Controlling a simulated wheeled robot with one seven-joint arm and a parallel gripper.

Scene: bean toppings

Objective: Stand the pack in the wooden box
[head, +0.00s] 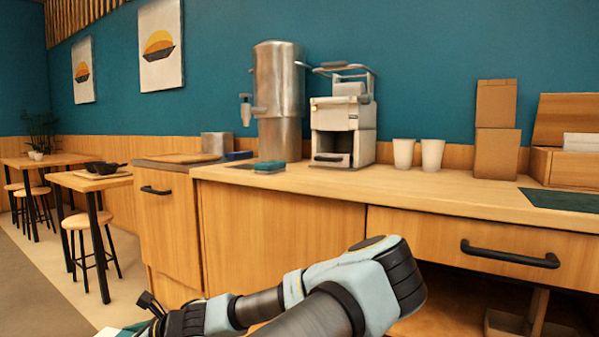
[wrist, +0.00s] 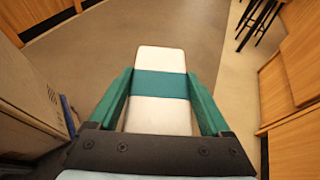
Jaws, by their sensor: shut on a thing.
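My gripper (wrist: 160,84) is shut on the pack (wrist: 160,60), a white block with a teal band across it. The teal fingers press on its left and right sides, and it is clear of the floor behind it. In the head view, the gripper end of my arm is low at the left, and only a small part of the pack shows at the bottom edge. The wooden box (head: 568,171) stands on the counter at the far right, partly cut off by the frame. It has a raised back, and a white item (head: 581,142) shows in it.
The counter (head: 440,185) carries a metal urn (head: 279,95), a white machine (head: 343,130), two cups (head: 403,153) and stacked brown cartons (head: 496,130). A teal mat (head: 560,199) lies before the box. The drawer handle (head: 510,255) juts out. Stools and tables stand at the left.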

